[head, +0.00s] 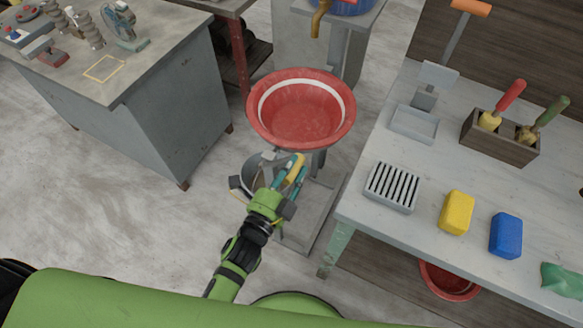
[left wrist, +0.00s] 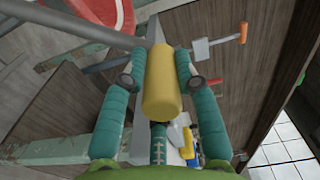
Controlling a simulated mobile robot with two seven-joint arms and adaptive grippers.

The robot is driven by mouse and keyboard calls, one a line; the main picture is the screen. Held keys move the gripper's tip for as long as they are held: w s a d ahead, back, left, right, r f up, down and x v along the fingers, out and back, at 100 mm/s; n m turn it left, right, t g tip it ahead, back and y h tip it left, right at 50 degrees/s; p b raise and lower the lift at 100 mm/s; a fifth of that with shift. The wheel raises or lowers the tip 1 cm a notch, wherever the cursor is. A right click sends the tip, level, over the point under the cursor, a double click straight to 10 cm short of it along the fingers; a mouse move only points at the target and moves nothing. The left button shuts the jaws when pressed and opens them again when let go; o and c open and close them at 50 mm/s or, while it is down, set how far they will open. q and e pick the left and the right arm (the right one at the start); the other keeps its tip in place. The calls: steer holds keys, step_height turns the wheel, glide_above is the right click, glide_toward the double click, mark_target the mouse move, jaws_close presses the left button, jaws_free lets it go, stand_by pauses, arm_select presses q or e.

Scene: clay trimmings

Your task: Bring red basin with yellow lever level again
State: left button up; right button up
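The red basin (head: 302,130) with a white ring inside sits on a grey stand in the middle of the head view. I cannot tell its exact tilt from above. Part of its red side shows in the left wrist view (left wrist: 88,12). The yellow lever (head: 295,167) sticks out below the basin's near rim. My left gripper (head: 290,177) is at the lever, its teal fingers on either side. In the left wrist view the fingers press close on both sides of the yellow grip (left wrist: 161,85). My right gripper is not in view.
A workbench (head: 352,206) on the right holds a slotted grey block (head: 392,187), a yellow block (head: 456,212), a blue block (head: 506,236) and a wooden tool box (head: 499,145). A grey cabinet (head: 165,125) stands left. Open floor lies between cabinet and stand.

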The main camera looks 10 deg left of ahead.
arm_select(q)
steer(key=shift+o, duration=0.8)
steer(key=shift+f, duration=0.1)
steer(key=v, duration=1.2)
steer(key=s+a+f+n+g+y, duration=0.2)
steer(key=s+f+n+g, duration=0.15)
steer(key=f, duration=0.95)
steer(key=s+a+f+n+g+y, duration=0.1)
steer(key=s+a+f+n+g, duration=0.3)
steer(key=f, duration=0.8)
steer(key=s+a+f+n+g+y, duration=0.1)
steer(key=s+a+f+n+g, duration=0.2)
steer(key=s+f, duration=0.5)
steer(key=s+a+f+n+g+y, duration=0.2)
steer(key=s+a+f+n+g, duration=0.2)
steer(key=s+f+n, duration=0.3)
steer(key=shift+s+f+g, duration=0.75)
steer(key=shift+s+f, duration=0.05)
steer(key=shift+s, duration=0.15)
